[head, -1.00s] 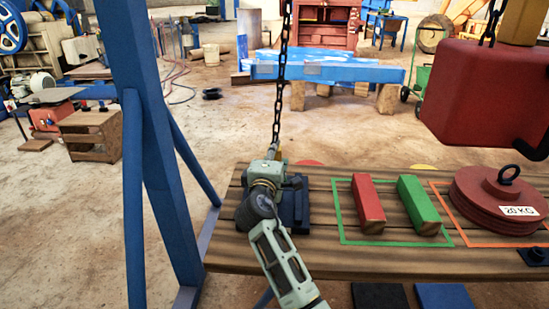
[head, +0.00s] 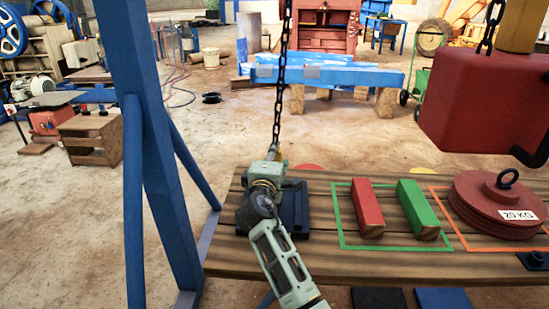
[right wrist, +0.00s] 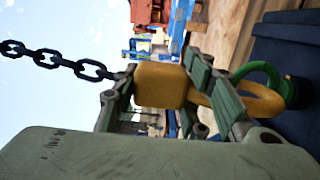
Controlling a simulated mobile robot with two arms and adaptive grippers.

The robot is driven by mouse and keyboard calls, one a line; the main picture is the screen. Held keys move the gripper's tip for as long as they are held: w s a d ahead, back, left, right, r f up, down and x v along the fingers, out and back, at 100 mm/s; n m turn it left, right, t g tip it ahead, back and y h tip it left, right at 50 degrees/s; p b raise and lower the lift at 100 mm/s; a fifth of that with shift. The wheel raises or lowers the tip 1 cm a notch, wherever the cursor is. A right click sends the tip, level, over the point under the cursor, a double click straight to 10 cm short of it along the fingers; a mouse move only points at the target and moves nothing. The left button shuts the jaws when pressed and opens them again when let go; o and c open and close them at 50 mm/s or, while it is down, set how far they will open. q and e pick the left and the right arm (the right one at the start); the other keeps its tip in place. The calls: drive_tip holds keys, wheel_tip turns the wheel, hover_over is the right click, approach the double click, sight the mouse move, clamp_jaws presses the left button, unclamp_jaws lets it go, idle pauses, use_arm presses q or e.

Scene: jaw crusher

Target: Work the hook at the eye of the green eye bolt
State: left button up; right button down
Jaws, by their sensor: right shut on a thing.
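My right gripper (right wrist: 190,100) is shut on the yellow block (right wrist: 160,85) of the hook, which hangs from a dark chain (right wrist: 60,60). The yellow curved hook (right wrist: 264,100) extends past the fingers and overlaps the green eye bolt (right wrist: 258,69) in the right wrist view. I cannot tell whether the hook's tip passes through the eye. In the head view, my right gripper (head: 272,163) is low over the dark blue base block (head: 296,208) at the plank table's left end. The arm and gripper hide the hook and eye there. My left gripper is not in view.
On the plank table (head: 330,259), a red bar (head: 367,205) and a green bar (head: 417,207) lie in a green outline. A 20 KG weight (head: 480,205) sits to their right. A large red block (head: 475,105) hangs at upper right. A blue post (head: 150,150) stands left.

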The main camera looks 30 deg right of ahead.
drive_tip(key=shift+w+r, duration=0.1)
drive_tip(key=shift+r, duration=0.25)
drive_tip(key=shift+r, duration=0.1)
drive_tip(key=shift+w+d+r+p, duration=0.3)
drive_tip(key=shift+w+r+p, duration=0.1)
drive_tip(key=shift+r+p, duration=0.25)
idle(0.3)
drive_tip(key=c, duration=1)
unclamp_jaws()
